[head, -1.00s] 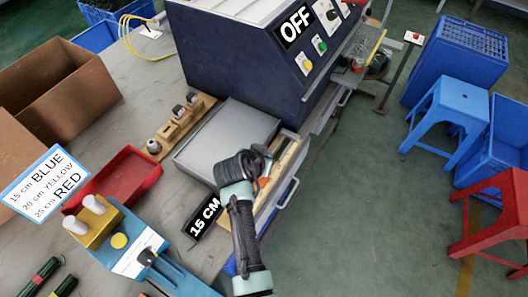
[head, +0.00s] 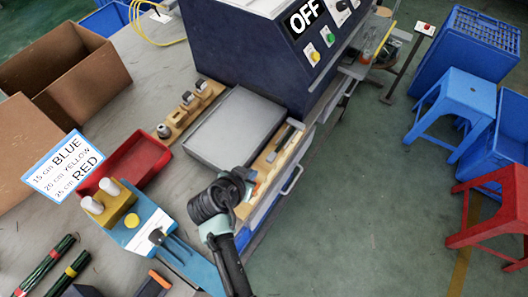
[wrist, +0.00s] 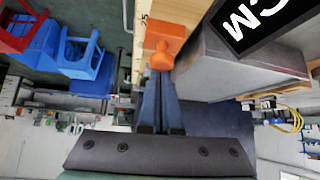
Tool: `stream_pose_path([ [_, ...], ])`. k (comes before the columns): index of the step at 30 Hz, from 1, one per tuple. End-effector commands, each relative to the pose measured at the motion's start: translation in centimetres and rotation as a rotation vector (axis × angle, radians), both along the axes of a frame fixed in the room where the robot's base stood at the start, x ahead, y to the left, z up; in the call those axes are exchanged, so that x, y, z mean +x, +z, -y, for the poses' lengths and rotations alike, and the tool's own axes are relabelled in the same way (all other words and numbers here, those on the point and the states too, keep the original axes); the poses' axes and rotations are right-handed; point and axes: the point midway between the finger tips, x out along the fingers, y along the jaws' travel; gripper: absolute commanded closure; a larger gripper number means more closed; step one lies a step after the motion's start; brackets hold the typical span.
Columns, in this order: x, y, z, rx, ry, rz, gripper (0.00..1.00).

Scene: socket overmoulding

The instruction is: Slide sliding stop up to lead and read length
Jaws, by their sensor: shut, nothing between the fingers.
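The orange sliding stop (wrist: 160,48) shows in the wrist view, with a knob facing my fingers, beside a pale wooden strip. My gripper (wrist: 160,78) is shut and empty, its fingertips close to the knob; I cannot tell whether they touch. In the head view my gripper (head: 245,180) is over the near end of the wooden measuring board (head: 262,165), with a little orange beside it. A grey metal part (head: 286,136) lies on the board. The length sign (wrist: 262,20) shows only "CM" in the wrist view; its number is out of frame. I cannot make out the lead.
A grey box (head: 235,125) stands left of the board. The dark blue machine (head: 260,50) behind reads OFF. A red tray (head: 128,160) and a blue fixture (head: 150,235) stand at left. A colour card (head: 65,165) lists 15 cm blue, 20 cm yellow, 25 cm red.

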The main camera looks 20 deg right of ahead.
Motion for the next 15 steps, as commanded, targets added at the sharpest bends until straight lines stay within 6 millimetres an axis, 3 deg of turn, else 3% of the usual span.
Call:
stream_pose_path([
  [3,-2.1,0.0,-2.6,0.000,0.005,-0.004,1.00],
  [6,-3.2,0.0,-4.0,-0.001,0.003,-0.003,1.00],
  [15,-4.0,-0.1,-4.9,0.002,-0.001,-0.002,1.00],
])
